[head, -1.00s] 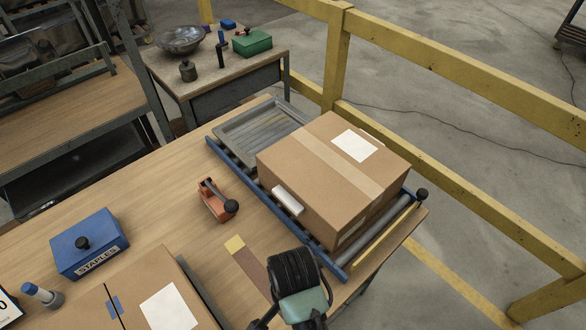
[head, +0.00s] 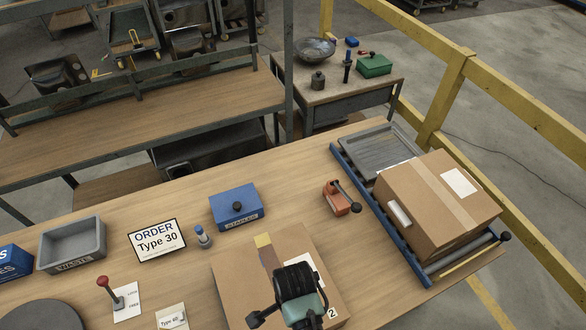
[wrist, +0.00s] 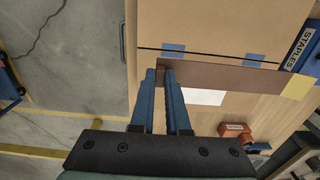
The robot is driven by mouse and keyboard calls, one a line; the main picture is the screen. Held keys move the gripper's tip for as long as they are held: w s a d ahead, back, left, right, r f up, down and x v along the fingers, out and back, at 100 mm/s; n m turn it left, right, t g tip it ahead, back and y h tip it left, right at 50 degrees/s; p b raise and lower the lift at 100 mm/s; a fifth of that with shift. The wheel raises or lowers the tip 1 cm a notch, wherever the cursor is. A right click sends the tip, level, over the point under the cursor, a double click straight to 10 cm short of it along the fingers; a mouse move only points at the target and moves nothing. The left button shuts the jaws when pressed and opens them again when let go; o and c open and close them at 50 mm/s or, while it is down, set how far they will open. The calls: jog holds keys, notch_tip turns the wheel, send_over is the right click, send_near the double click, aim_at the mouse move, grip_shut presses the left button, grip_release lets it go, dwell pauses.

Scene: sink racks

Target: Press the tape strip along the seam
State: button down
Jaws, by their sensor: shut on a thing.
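My gripper (wrist: 160,76) is shut on the near end of a long brown tape strip (wrist: 235,78). The strip has a yellow far end (wrist: 298,87), which also shows in the head view (head: 263,240). In the wrist view a cardboard box (wrist: 225,22) has a dark seam line with two blue tabs (wrist: 172,47) across it. The strip runs roughly parallel to the seam, beside it. In the head view the strip is over the labelled box (head: 233,272), and my arm hides the fingertips and part of the box. I cannot tell whether the strip touches the box.
A blue staples box (head: 235,206) stands behind the box. A red-orange tool (head: 338,200) lies to the right on the table. A taped carton (head: 432,200) sits on a roller rack at the right. An order sign (head: 158,240) and a waste bin (head: 72,245) are at the left.

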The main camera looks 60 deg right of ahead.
jog(key=shift+w+a+r, duration=0.1)
jog(key=shift+w+a, duration=0.1)
jog(key=shift+a, duration=0.1)
jog(key=shift+s+d+f+b, duration=0.1)
jog(key=shift+f+b, duration=0.75)
jog(key=shift+b, duration=0.05)
notch_tip(320, 180, down, 6)
jog(key=b, duration=0.6)
jog(key=shift+f+b, duration=0.1)
jog(key=shift+b, duration=0.25)
jog(key=shift+f, duration=0.6)
jog(key=c, duration=0.8)
grip_release()
jog(key=shift+c, duration=0.2)
jog(key=shift+r, duration=0.1)
notch_tip(320, 180, up, 13)
jog(key=shift+f+b, duration=0.1)
jog(key=shift+b, duration=0.2)
